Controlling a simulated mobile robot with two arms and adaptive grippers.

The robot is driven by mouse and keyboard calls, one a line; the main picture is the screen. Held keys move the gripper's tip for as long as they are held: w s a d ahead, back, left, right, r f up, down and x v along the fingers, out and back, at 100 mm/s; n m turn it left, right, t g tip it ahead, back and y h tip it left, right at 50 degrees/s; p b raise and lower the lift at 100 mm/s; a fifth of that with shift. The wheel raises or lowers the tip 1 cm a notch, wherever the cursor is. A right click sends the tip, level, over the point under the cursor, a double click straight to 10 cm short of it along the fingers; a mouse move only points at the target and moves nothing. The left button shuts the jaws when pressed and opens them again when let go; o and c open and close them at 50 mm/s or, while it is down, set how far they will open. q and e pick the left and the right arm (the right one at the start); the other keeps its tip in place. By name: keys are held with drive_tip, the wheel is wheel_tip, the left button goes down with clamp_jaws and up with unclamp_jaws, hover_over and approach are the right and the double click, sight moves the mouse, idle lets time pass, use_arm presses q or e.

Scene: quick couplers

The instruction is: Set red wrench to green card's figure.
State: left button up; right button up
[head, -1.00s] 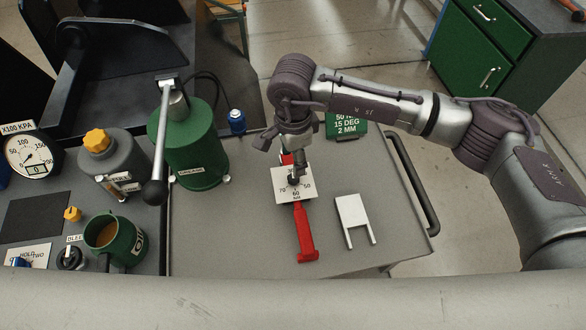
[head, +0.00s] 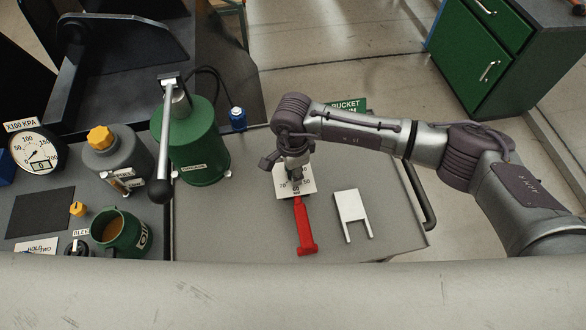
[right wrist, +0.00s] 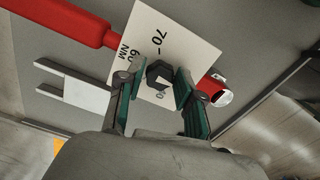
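The red wrench (head: 304,230) lies on the grey bench top, and its handle also shows in the right wrist view (right wrist: 65,22). A white scale plate (head: 281,189) marked 70, 60, 50 and NM sits on it, with a dark hexagonal knob (right wrist: 160,73) in the middle. My right gripper (head: 295,176) is over the plate. In the right wrist view its fingers (right wrist: 157,88) are apart, one on each side of the knob, with small gaps seeming to show. The green card (head: 348,104) stands behind my right arm, which hides its lower lines; "BUCKET" is readable.
A white forked piece (head: 352,214) lies right of the wrench. A green cylinder (head: 200,150) with a long lever stands to the left, beside a blue bottle (head: 237,119). A green mug (head: 120,233), grey container and gauge (head: 36,150) stand farther left. The bench front right is clear.

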clamp_jaws()
